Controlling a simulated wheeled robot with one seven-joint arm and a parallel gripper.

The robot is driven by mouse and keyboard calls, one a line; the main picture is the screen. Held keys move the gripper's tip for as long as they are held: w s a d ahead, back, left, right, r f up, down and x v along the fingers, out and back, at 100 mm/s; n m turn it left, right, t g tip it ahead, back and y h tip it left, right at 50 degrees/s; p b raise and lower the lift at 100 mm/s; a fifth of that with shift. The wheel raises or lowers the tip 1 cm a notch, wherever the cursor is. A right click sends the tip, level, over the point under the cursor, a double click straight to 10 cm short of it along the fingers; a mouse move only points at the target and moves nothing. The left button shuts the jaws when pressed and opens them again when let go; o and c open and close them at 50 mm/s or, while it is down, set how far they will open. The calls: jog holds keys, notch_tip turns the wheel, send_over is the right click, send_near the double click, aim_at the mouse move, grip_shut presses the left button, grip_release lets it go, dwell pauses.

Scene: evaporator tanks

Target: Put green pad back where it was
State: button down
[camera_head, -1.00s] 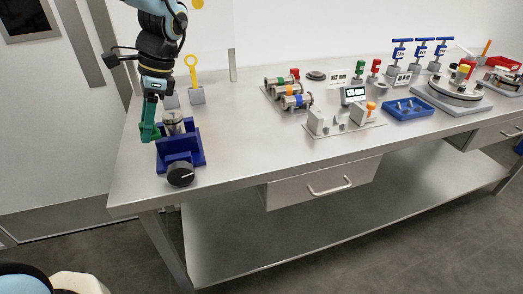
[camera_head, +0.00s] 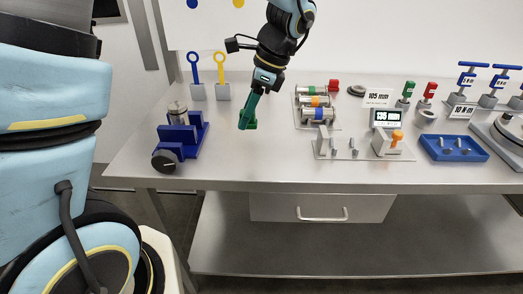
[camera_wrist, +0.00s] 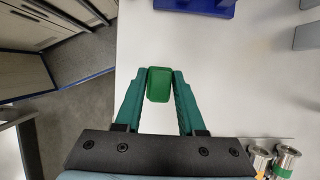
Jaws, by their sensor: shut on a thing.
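My gripper (camera_head: 248,118) has two green fingers and hangs over the bench between the blue vise and the group of cylinders. In the wrist view my gripper (camera_wrist: 159,86) is shut on the green pad (camera_wrist: 159,84), a small rounded block held between the fingertips. In the head view the pad can hardly be told from the green fingers. Whether it touches the bench top is unclear.
The blue vise (camera_head: 182,138) with a metal cylinder stands at the left of the bench (camera_head: 240,165). Blue and yellow ring tools (camera_head: 221,78) stand behind. Banded cylinders (camera_head: 315,100) and a gauge fixture (camera_head: 360,150) lie to the right. A blue tray (camera_head: 452,148) is farther right.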

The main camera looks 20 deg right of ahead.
aim_at(243, 155)
notch_tip(243, 155, down, 9)
jog(key=shift+r+p, duration=0.1)
jog(key=shift+p, duration=0.6)
jog(key=c, duration=0.5)
grip_release()
jog(key=b+v, duration=0.1)
jog(key=v, duration=1.1)
jog(key=shift+b, duration=0.4)
